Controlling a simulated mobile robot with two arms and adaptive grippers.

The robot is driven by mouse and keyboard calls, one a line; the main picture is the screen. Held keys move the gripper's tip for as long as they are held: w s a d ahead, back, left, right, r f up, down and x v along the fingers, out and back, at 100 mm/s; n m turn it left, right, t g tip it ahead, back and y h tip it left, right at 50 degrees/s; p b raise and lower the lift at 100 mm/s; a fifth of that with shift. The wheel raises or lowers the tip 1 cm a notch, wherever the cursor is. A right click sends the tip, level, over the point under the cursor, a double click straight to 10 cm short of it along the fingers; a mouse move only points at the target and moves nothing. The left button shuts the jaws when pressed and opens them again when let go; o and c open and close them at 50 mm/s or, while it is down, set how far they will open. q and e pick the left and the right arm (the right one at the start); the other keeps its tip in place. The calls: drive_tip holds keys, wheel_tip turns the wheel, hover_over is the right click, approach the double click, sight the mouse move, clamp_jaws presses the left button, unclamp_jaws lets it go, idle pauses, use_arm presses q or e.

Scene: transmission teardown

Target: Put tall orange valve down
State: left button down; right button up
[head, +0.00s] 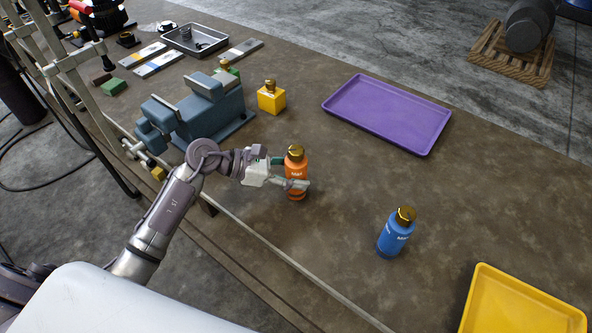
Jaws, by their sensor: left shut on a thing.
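The tall orange valve (296,166) is an upright orange cylinder with a gold cap, in the middle of the head view. My left gripper (292,173) is shut around its body from the left. The valve's base is at or just above the brown table (330,250); I cannot tell whether it touches. Part of its body is hidden by the gripper fingers. My right gripper is not in view.
A blue bottle-like valve (393,235) stands to the right. A yellow block-shaped valve (271,99) and a blue-grey vise (207,112) stand behind. A purple tray (388,112) and a yellow tray (520,308) lie to the right.

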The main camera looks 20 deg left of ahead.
use_arm(q)
drive_tip(key=shift+c, duration=2.4)
unclamp_jaws()
drive_tip(key=b+v, duration=0.4)
drive_tip(key=v, duration=0.8)
